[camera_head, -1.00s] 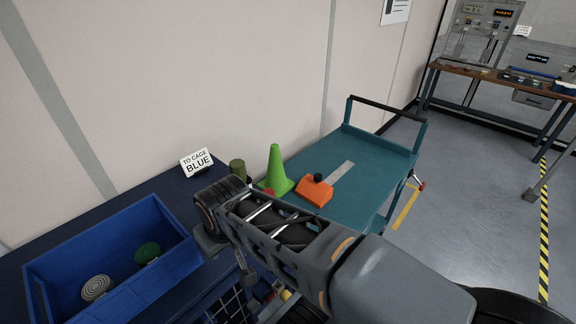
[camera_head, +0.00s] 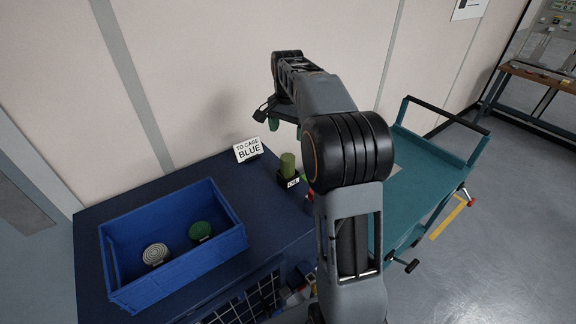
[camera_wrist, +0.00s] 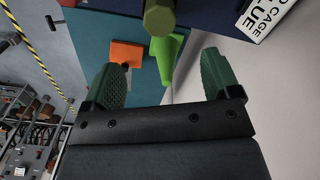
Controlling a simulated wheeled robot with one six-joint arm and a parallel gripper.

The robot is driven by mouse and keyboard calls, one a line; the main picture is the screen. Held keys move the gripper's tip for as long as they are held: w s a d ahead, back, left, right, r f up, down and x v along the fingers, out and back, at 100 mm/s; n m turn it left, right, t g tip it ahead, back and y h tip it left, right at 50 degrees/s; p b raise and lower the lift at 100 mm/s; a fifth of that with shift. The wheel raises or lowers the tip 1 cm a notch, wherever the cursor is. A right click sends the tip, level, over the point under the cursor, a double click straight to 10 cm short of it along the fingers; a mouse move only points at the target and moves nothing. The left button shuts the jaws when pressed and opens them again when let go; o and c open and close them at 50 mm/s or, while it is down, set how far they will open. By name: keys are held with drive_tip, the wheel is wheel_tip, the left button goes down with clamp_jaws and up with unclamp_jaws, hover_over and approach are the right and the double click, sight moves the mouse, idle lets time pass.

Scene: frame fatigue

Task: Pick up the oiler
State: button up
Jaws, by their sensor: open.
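An olive-green cylinder (camera_head: 288,164) stands upright in a small black holder (camera_head: 289,181) with a white label, on the dark blue table. It may be the oiler; I cannot read the label. Its end shows at the top of the wrist view (camera_wrist: 159,17). My gripper (camera_wrist: 162,82) is open and empty, with green fingers spread apart. In the head view, my gripper (camera_head: 283,122) is raised above and behind the cylinder, near the wall, and apart from it. My arm partly hides it there.
A blue crate (camera_head: 231,240) on the dark blue table (camera_head: 172,182) holds a grey disc and a green disc. A "TO CAGE BLUE" sign (camera_head: 248,150) stands behind. The teal cart (camera_head: 415,195) bears an orange block (camera_wrist: 127,54) and a green cone (camera_wrist: 165,55).

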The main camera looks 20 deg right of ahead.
sight(288, 157)
wheel_tip(288, 157, down, 7)
drive_tip(key=shift+f, duration=0.15)
drive_tip(key=shift+f+p, duration=0.7)
drive_tip(key=shift+f, duration=2)
drive_tip(key=c, duration=1)
